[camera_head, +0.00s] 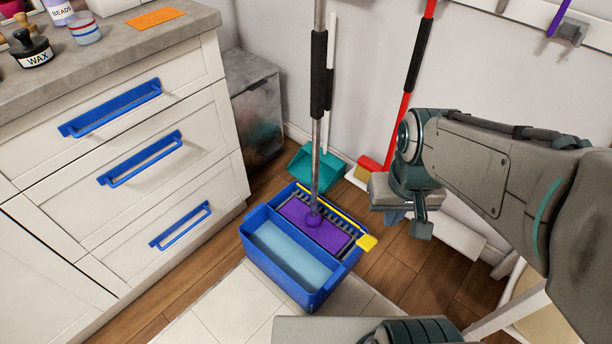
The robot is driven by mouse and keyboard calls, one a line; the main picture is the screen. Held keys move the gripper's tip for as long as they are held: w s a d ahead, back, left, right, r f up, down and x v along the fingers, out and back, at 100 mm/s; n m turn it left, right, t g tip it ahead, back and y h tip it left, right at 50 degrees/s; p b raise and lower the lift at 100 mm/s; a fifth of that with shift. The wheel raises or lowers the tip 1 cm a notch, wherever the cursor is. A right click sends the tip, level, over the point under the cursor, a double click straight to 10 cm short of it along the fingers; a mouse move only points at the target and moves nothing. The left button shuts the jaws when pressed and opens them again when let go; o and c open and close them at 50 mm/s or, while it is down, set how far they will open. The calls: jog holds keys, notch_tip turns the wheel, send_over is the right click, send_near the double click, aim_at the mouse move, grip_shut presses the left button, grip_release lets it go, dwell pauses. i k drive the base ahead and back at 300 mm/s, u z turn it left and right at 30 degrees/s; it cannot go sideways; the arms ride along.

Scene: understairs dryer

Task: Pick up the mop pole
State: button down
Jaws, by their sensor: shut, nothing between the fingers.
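The mop pole (316,130) stands nearly upright in the head view, a silver rod with a black foam grip (318,75). Its purple mop head (315,226) rests on the wringer of a blue bucket (300,288) that holds pale blue water. My gripper (421,229) is to the right of the pole and bucket, pointing down, with a clear gap between it and the pole. It is shut and empty. The top of the pole is cut off by the picture's upper edge.
A red broom (407,95) and a teal dustpan (315,170) stand against the wall behind. A white drawer cabinet (130,150) with blue handles fills the left. A yellow bucket lever (366,243) juts toward my gripper. Wooden floor (425,275) is free right of the bucket.

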aim_at(319, 36)
jog(key=u, duration=0.5)
jog(key=k, duration=1.3)
jog(key=z, duration=0.65)
